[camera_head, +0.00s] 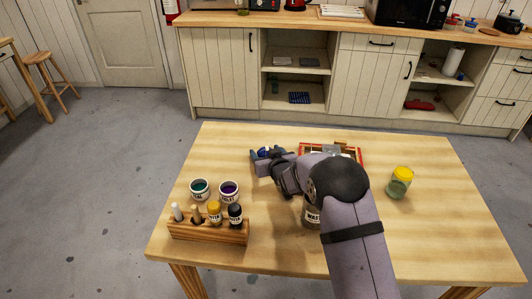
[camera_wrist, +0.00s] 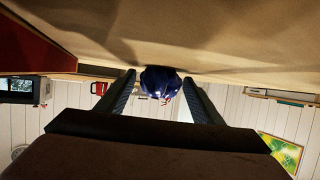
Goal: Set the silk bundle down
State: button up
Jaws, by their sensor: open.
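The silk bundle (camera_wrist: 160,84) is dark blue and rounded, with thin red strands on it. In the wrist view it lies between the two fingers of my gripper (camera_wrist: 158,88), against the wooden tabletop, which shows upside down. The fingers stand apart, with a narrow gap on each side of the bundle. In the head view, the bundle (camera_head: 264,152) shows as a small blue patch at the left of my gripper (camera_head: 256,162), low over the far middle of the table (camera_head: 420,240). My gripper hides part of it.
A red-edged frame (camera_head: 361,155) is partly behind my arm. A labelled jar (camera_head: 312,215) is half hidden by it. A yellow-lidded jar (camera_head: 399,182) stands right. Green (camera_head: 199,189) and purple (camera_head: 228,190) dye pots and a bottle rack (camera_head: 208,233) stand left. The back left is clear.

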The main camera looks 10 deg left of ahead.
aim_at(267, 154)
jog(key=shift+r, duration=0.1)
jog(key=shift+s, duration=0.1)
jog(key=v, duration=0.5)
jog(key=shift+b, duration=0.3)
notch_tip(267, 154, up, 7)
jog(key=shift+r, duration=0.1)
